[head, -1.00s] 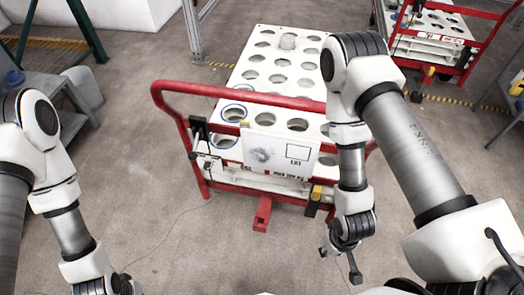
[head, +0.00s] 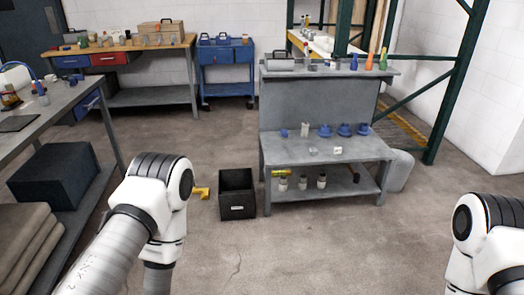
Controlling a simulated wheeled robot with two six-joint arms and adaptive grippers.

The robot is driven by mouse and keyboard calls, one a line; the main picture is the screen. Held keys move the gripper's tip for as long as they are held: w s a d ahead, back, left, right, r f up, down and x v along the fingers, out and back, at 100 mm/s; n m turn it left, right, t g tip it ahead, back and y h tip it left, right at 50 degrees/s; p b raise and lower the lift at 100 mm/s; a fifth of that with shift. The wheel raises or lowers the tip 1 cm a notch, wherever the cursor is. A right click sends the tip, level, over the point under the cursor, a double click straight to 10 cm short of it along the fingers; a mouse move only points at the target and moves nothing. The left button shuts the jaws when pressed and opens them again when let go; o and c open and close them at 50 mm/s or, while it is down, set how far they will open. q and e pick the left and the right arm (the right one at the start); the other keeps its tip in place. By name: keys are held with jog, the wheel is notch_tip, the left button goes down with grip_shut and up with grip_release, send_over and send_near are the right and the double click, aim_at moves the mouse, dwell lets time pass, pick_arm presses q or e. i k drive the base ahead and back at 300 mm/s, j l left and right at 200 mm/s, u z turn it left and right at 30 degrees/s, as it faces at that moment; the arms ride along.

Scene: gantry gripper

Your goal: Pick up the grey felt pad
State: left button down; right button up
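I cannot pick out the grey felt pad for certain in the head view. A small pale grey item (head: 313,151) lies on the top of the grey workbench (head: 345,165), too small to identify. Next to it is a small whitish item (head: 338,150). My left arm shows at the lower left and my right arm at the lower right edge. Both grippers are out of the picture, below its lower edge.
Several blue cups (head: 325,131) stand along the bench's back. A black bin (head: 237,195) is on the floor to its left. A dark block (head: 55,175) and stacked grey-brown sacks (head: 25,240) are at left. The floor in front is clear.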

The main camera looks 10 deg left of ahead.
aim_at(313, 152)
jog(key=i+j+u, duration=0.1)
jog(key=i, duration=0.85)
jog(key=i+j+u, duration=0.15)
jog(key=i, duration=0.8)
jog(key=i+l+u, duration=0.1)
jog(key=i+l, duration=0.25)
jog(key=i+l+u, duration=0.1)
jog(key=i+l, duration=0.2)
jog(key=l, duration=0.15)
jog(key=i+l, duration=0.3)
jog(key=l, duration=0.15)
jog(key=i+l+u, duration=0.15)
jog(key=i+l, duration=0.15)
jog(key=l, duration=0.15)
jog(key=i+l, duration=0.1)
jog(key=l, duration=0.65)
jog(key=i+l+u, duration=0.1)
jog(key=l, duration=0.6)
jog(key=i+l, duration=0.1)
jog(key=l, duration=0.65)
jog(key=i+u, duration=0.05)
